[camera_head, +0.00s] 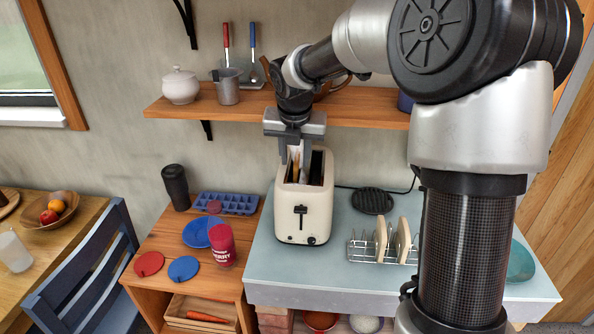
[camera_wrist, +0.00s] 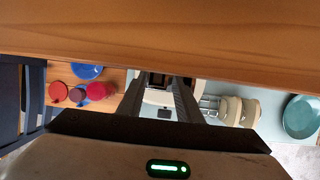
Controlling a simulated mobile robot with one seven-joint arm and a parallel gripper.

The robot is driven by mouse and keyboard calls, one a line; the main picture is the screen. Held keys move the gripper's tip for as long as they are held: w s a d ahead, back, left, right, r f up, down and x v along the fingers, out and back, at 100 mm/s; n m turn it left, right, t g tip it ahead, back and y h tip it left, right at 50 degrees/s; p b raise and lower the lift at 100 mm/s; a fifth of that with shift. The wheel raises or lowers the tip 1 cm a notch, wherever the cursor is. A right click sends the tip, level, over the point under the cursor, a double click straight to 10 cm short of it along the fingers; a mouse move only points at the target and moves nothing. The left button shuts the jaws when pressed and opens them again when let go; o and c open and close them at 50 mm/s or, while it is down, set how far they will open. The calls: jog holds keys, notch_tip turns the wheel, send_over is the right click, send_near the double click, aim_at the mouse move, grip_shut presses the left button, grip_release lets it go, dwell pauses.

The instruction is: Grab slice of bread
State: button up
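The cream toaster (camera_head: 303,214) stands on the pale blue counter, with its lever facing front. Its body also shows between my fingers in the wrist view (camera_wrist: 160,98). My gripper (camera_head: 296,158) points down over the toaster's left slot, with its fingertips at the slot opening. The fingers stand apart. A thin brown edge, seemingly a slice of bread (camera_head: 294,168), shows between them; I cannot tell whether they touch it. The right slot looks dark. Two bread slices (camera_head: 381,239) stand in the wire rack (camera_head: 360,252) right of the toaster; they also show in the wrist view (camera_wrist: 231,110).
A wooden shelf (camera_head: 370,113) runs close behind my gripper and fills the top of the wrist view (camera_wrist: 160,35). A red jar (camera_head: 222,246) and a blue tray (camera_head: 226,204) are left of the toaster. A dark round trivet (camera_head: 372,200) lies behind the rack.

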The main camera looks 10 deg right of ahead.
aim_at(296, 170)
jog(key=x, duration=0.4)
jog(key=shift+w+f, duration=0.1)
jog(key=shift+w, duration=0.15)
grip_shut()
